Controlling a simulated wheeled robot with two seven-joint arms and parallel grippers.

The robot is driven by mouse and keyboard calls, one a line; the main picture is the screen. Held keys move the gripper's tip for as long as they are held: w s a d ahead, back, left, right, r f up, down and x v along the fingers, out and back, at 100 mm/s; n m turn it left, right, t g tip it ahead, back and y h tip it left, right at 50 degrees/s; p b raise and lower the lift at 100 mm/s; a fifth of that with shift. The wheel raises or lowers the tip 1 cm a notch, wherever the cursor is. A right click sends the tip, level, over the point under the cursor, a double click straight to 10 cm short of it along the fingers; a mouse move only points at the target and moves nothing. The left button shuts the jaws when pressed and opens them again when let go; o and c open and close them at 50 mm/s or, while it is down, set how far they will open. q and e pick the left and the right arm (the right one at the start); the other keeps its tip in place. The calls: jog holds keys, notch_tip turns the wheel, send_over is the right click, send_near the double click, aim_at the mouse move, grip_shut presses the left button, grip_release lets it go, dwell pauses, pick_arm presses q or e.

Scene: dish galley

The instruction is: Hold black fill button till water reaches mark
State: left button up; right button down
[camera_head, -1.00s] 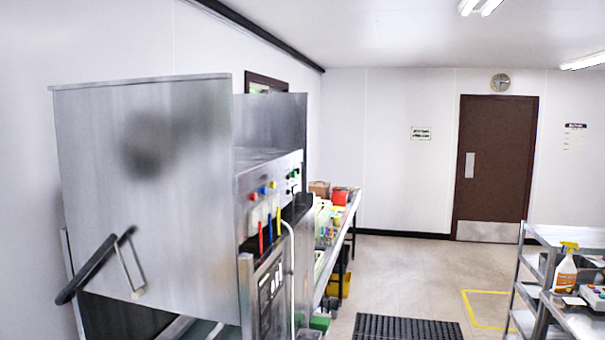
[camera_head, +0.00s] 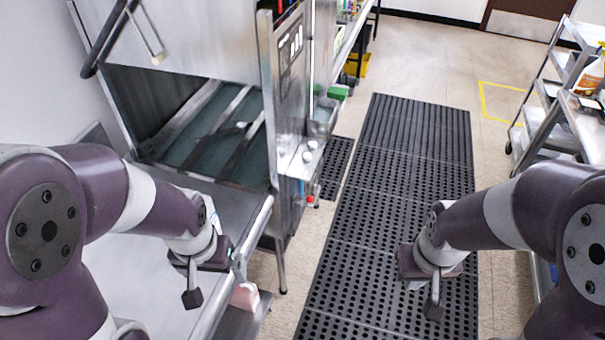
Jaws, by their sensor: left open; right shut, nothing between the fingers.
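The steel dishwashing machine (camera_head: 285,110) stands at the upper left with its hood (camera_head: 200,40) raised over an open wash chamber (camera_head: 205,130). Pale round knobs (camera_head: 308,155) show low on the machine's side. No water level or mark can be made out. My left gripper (camera_head: 215,283) is open over the front edge of the steel counter, below and left of the knobs. My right gripper (camera_head: 432,303) is shut and empty above the black floor mat, apart from the machine.
The perforated black mat (camera_head: 395,190) covers the floor in the middle. The steel counter (camera_head: 135,265) lies under my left arm. A yellow floor outline (camera_head: 483,100) is at the back.

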pick_arm(q)
jog(key=shift+c, duration=0.3)
grip_shut()
jog(key=shift+w, duration=0.1)
dwell(1.2)
